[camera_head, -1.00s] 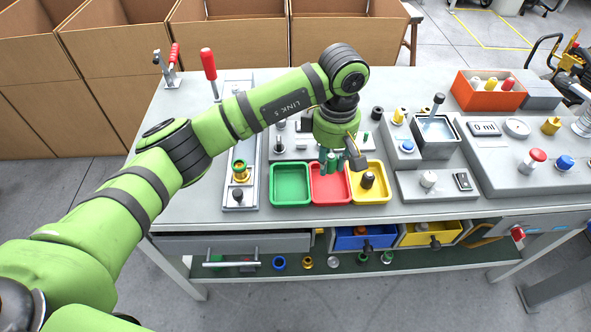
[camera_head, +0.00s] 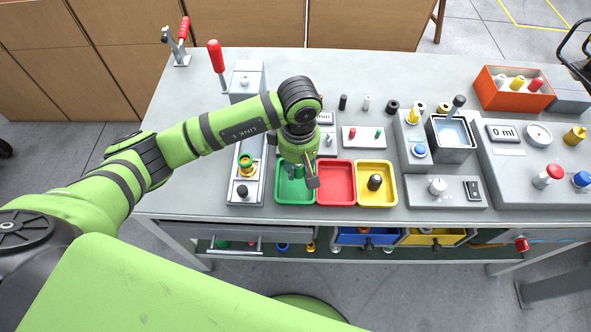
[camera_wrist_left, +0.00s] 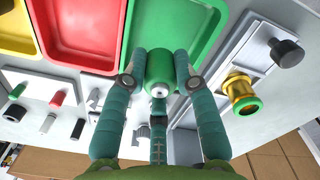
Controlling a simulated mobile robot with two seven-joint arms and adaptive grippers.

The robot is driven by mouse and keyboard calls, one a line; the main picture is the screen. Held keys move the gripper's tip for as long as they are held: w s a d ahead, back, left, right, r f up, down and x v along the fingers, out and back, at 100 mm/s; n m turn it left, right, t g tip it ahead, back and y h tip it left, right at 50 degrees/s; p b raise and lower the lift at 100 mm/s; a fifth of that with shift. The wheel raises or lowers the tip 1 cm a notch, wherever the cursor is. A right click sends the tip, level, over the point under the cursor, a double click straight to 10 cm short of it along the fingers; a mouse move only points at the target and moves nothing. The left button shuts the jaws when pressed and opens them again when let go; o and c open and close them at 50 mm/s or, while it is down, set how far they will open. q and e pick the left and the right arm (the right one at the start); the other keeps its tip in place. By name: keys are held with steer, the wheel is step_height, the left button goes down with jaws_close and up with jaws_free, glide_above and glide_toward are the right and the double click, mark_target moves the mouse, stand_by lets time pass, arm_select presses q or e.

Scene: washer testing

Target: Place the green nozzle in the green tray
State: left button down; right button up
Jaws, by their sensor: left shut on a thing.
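The green tray (camera_head: 297,198) is the leftmost of three trays on the bench; it also shows in the wrist view (camera_wrist_left: 188,22). My left gripper (camera_head: 295,172) points down over the green tray. In the wrist view its teal fingers (camera_wrist_left: 160,68) are shut around the green nozzle (camera_wrist_left: 159,66), a green cylindrical piece with a pale round end. The nozzle is over the near-camera edge of the tray in that view. In the head view the wrist and fingers mostly hide the nozzle. I cannot tell its exact height above the tray. My right gripper is not in view.
A grey fixture with a gold-and-green fitting (camera_head: 246,162) stands just left. Small parts lie on a block behind the trays.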

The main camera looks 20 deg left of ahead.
mark_target(296, 184)
arm_select(q)
steer(key=shift+s+a+f, duration=0.15)
steer(key=shift+s+a, duration=0.05)
steer(key=shift+a, duration=0.05)
steer(key=shift+s+f, duration=0.1)
steer(key=shift+f, duration=0.2)
step_height(296, 184, down, 2)
steer(key=shift+f+p, duration=0.25)
steer(key=shift+p, duration=0.45)
steer(key=shift+f, duration=0.6)
steer(key=c, duration=1)
jaws_free()
steer(key=shift+o, duration=0.2)
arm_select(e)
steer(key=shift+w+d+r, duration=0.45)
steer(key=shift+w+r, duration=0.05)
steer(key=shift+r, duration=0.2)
